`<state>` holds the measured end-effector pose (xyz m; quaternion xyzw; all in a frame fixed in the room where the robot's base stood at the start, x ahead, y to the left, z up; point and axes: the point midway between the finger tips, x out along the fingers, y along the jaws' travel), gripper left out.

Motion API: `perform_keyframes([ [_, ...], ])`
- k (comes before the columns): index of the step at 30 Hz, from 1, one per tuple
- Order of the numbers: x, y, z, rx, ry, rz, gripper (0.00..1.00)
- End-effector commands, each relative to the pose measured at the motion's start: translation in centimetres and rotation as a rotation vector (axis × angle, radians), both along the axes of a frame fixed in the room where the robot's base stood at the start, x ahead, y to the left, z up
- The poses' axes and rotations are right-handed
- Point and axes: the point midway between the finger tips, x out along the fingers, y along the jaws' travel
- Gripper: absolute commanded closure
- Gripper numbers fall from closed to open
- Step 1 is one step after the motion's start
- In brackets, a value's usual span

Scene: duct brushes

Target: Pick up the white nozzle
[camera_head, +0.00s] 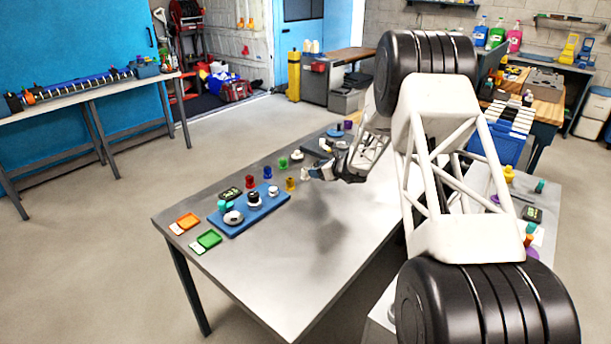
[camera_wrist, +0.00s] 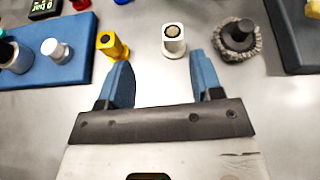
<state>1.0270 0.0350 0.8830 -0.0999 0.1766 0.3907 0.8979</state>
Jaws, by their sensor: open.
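The white nozzle (camera_wrist: 174,46) stands upright on the grey table in the wrist view, with a dark round opening at its top. It is just beyond my gripper (camera_wrist: 161,60), roughly between the lines of the two blue fingers and a little nearer the right one. My gripper is open, and nothing is held between the fingers. In the head view my gripper (camera_head: 314,173) is low over the far part of the table, and the nozzle is hard to make out beside it.
A yellow nozzle (camera_wrist: 112,46) stands close to the left finger, and a grey-fringed dark brush (camera_wrist: 238,42) stands close to the right one. A blue tray (camera_head: 237,226) with several parts lies to the left. The table's near part (camera_head: 300,270) is clear.

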Motion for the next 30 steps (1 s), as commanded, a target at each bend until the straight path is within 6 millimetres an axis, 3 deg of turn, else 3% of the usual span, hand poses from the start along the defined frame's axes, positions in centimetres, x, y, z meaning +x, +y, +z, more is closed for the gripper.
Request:
perform_keyframes([
  [6, 1.2, -0.5, -1.8, 0.038, 0.020, -0.043, 0.40],
  [18, 1.4, -0.4, -1.8, 0.039, 0.021, -0.044, 0.40],
  [30, 2.9, 1.2, -2.7, 0.038, 0.020, -0.044, 0.40],
])
